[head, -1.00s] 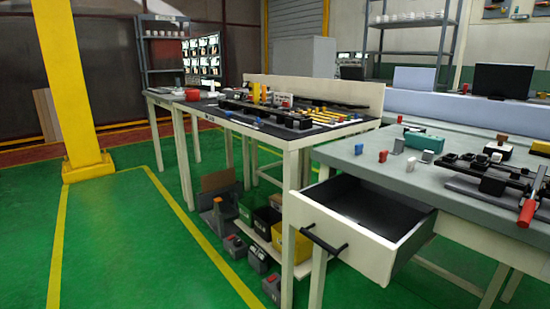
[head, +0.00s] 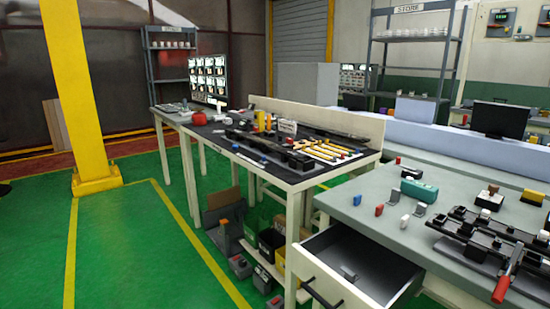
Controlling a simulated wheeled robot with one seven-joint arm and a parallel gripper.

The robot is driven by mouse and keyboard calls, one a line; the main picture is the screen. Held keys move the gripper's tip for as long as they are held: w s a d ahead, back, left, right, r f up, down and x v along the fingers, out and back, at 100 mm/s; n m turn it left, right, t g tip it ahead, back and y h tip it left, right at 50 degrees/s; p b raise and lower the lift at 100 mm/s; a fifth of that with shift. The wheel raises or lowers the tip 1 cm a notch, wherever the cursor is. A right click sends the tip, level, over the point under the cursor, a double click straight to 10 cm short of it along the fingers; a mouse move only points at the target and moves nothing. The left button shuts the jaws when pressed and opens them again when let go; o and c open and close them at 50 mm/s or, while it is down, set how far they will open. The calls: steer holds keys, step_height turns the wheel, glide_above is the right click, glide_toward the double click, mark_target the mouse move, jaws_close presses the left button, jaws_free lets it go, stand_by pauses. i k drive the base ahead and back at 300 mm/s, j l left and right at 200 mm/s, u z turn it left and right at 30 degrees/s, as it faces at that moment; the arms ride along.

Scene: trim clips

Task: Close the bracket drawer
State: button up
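The drawer (head: 335,283) under the right-hand workbench stands pulled out, with its pale front panel facing the lower left. A black bar handle (head: 320,293) is on that front. The lower part of the drawer is cut off by the picture's bottom edge. My gripper is not in view.
The right-hand workbench (head: 370,205) carries a teal box (head: 419,190), small blocks, a grey bracket (head: 420,209) and a black fixture with a red-handled tool (head: 502,289). Another bench (head: 290,178) stands behind left, with bins below. Green floor at left is clear.

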mark_target(387, 280)
steer(key=i+j, duration=0.1)
steer(key=j, duration=0.35)
steer(key=i+j, duration=0.1)
steer(key=j, duration=0.35)
steer(key=i+j, duration=0.1)
steer(key=j, duration=0.35)
steer(key=i+j, duration=0.15)
steer(key=j, duration=0.35)
